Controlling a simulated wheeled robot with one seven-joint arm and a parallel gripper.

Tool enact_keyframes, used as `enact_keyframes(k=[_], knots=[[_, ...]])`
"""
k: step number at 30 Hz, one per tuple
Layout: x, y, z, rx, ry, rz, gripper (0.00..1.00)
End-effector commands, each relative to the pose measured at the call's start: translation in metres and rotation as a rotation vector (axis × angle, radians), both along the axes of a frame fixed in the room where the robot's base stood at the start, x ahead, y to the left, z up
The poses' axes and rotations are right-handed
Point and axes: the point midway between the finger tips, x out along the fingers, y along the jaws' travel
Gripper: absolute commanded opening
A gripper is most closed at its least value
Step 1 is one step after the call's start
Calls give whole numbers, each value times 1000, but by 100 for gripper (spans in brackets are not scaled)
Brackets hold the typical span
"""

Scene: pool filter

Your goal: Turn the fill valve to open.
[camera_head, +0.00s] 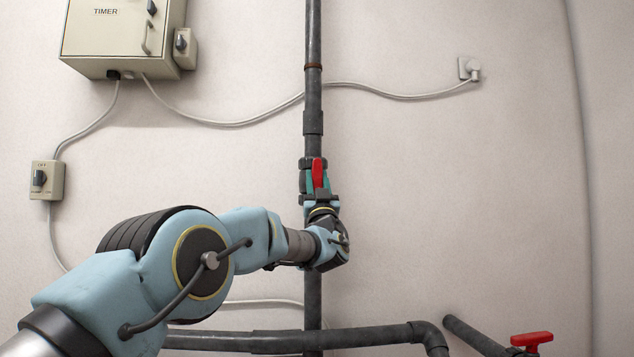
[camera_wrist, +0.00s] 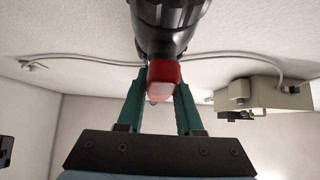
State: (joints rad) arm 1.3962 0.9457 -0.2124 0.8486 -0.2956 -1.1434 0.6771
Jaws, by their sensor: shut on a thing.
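A valve with a red handle (camera_head: 318,172) sits on the dark vertical pipe (camera_head: 313,90) in the middle of the head view. The handle looks roughly upright, in line with the pipe. My gripper (camera_head: 318,183) reaches it from below, with its green fingers on either side of it. In the wrist view, the red handle (camera_wrist: 164,76) lies between the two green fingers of my gripper (camera_wrist: 160,88), which are shut on it. The dark valve body (camera_wrist: 168,25) is just beyond. No label shows which valve this is.
A second red handle (camera_head: 532,339) is on the pipework at the lower right. A horizontal pipe (camera_head: 290,341) runs along the bottom. A timer box (camera_head: 115,40), a switch box (camera_head: 47,180) and a socket (camera_head: 469,69) with cables are on the wall. The wall right of the pipe is mostly clear.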

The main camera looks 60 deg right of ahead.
Motion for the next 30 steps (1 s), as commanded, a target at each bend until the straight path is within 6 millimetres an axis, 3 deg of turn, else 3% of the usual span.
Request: enact_keyframes(k=[14,15,23,30], knots=[[1,0,-1,-8,14,0,0],[1,0,-1,-8,14,0,37],[0,0,0,-8,12,0,65],[0,0,0,-8,11,0,65]])
